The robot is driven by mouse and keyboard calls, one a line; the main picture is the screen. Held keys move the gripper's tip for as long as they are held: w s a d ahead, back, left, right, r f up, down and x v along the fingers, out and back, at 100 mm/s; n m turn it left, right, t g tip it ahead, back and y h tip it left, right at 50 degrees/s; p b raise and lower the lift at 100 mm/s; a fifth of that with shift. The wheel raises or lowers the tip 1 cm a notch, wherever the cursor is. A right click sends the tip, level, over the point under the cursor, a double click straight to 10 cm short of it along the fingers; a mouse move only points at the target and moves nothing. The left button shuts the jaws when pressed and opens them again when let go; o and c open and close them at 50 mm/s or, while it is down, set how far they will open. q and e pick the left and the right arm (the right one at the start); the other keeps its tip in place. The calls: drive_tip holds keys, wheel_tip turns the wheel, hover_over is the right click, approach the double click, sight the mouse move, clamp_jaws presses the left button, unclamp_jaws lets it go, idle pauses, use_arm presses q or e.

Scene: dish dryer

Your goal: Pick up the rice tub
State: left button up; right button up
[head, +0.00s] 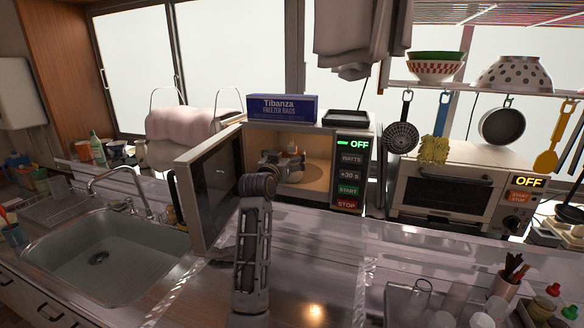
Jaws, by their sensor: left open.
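My left arm comes up from the bottom centre, and its gripper (284,163) is inside the open microwave (352,158), over the lit cavity floor. The gripper is open, though its fingertips are small and dark in this view. A small pale and orange shape (292,149) shows just behind the fingers. I cannot tell whether it is the rice tub, as the gripper hides most of that spot. No other rice tub can be made out. My right gripper is not in view.
The microwave door (212,187) stands open to the left of my arm. A freezer bag box (282,108) lies on top of the microwave. A sink (98,258) is at the left, a toaster oven (450,190) at the right.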

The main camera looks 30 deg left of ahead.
sight(292, 149)
use_arm(q)
drive_tip(key=shift+w, duration=0.1)
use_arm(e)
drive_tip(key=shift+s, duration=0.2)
use_arm(q)
drive_tip(key=shift+w+a+r+p, duration=0.2)
drive_tip(key=shift+w+a, duration=0.1)
drive_tip(key=shift+w, duration=0.4)
drive_tip(key=shift+w+a+r+p, duration=0.2)
drive_tip(key=shift+w+a, duration=0.05)
drive_tip(key=shift+w, duration=0.45)
drive_tip(key=shift+w+a+f, duration=0.1)
drive_tip(key=shift+w+a, duration=0.1)
drive_tip(key=shift+w, duration=0.8)
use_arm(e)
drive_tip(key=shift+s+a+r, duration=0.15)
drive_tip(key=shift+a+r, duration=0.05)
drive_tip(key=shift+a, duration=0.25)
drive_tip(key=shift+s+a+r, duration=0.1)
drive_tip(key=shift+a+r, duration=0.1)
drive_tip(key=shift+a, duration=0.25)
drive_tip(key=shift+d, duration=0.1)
